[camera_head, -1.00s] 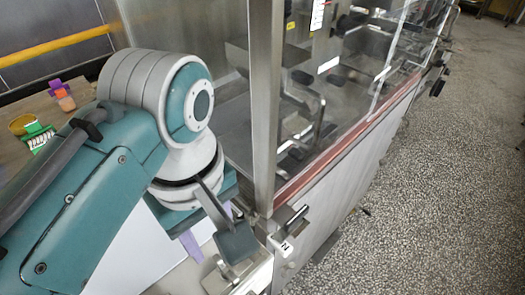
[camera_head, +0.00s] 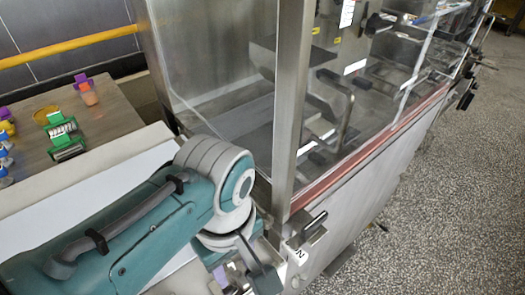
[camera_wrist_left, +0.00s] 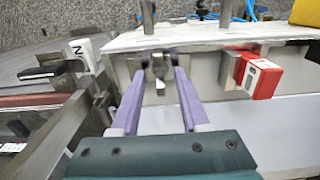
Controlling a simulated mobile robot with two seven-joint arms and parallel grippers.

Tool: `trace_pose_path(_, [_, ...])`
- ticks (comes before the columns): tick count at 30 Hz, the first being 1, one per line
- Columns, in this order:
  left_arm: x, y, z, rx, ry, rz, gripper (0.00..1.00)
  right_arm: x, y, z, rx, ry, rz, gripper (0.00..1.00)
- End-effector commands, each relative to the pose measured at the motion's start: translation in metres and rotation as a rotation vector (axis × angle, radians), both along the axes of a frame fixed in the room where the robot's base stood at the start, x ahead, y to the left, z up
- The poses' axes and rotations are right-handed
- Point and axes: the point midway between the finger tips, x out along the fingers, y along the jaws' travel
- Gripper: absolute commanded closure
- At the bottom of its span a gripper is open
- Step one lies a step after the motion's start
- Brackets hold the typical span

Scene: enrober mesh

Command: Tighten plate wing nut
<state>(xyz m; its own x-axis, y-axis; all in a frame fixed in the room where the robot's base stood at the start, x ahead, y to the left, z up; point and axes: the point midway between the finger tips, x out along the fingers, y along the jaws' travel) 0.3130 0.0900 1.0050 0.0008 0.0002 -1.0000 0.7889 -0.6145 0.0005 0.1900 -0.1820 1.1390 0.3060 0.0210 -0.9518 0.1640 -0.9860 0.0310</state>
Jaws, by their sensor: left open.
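My left gripper (camera_wrist_left: 162,72) has two purple fingers, spread apart with a gap between them. In the left wrist view, a small metal fitting (camera_wrist_left: 159,66) with a bright lower tip shows between the fingertips, against a pale machine edge. It may be the plate wing nut, but its wings are not clear. I cannot tell whether the fingers touch it. In the head view, my left arm hides most of the gripper; a bit of purple finger (camera_head: 221,275) shows at the bottom. My right gripper is not in view.
A metal post (camera_head: 291,110) and clear guard panels stand right of my arm. A handle (camera_head: 314,226) and a white lettered tag (camera_head: 299,255) are close by. A red block (camera_wrist_left: 265,78) sits right of the fingers. A green clamp-like item (camera_head: 64,136) lies on the table at left.

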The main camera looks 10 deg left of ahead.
Motion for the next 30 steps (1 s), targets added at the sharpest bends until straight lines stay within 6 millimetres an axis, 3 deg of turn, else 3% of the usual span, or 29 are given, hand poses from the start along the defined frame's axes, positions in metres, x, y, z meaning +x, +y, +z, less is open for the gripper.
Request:
trace_pose_path(2, [0.0000,0.0001,0.0002,0.000,0.000,0.000,0.58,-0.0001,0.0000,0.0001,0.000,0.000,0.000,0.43])
trace_pose_path(13, [-0.0002,0.0000,0.0002,0.000,0.001,0.000,1.00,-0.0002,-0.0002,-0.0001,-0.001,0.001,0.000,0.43])
trace_pose_path(30, [-0.0004,-0.0001,0.0007,0.000,0.001,-0.012,1.00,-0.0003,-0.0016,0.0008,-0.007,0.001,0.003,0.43])
